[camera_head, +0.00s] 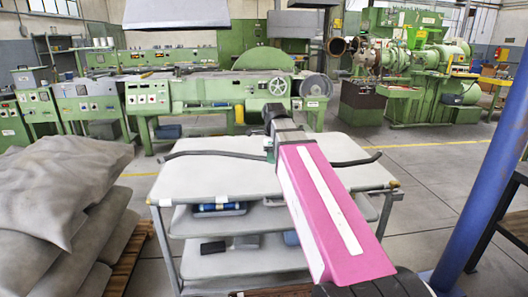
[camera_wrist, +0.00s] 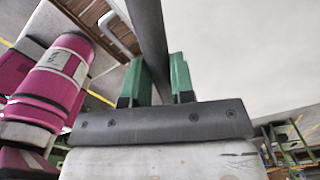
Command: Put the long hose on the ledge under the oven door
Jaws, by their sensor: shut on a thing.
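The long hose (camera_head: 215,154) is thin and black. It stretches left and right across the cart top in the head view, with both ends bent. My gripper (camera_head: 270,155) is at its middle, largely hidden behind my pink arm. In the wrist view, the green fingers of my gripper (camera_wrist: 158,80) are closed around the dark hose (camera_wrist: 148,28), which runs up between them. I cannot tell whether the hose touches the cart top or hangs just above it. I cannot pick out an oven door or a ledge under it with certainty.
A grey shelved cart (camera_head: 185,187) stands below the hose, with blue and dark items on its lower shelves. Grey sacks (camera_head: 60,190) are stacked at left. A blue post (camera_head: 490,170) rises at right. Green machines (camera_head: 200,98) line the back, beyond open floor.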

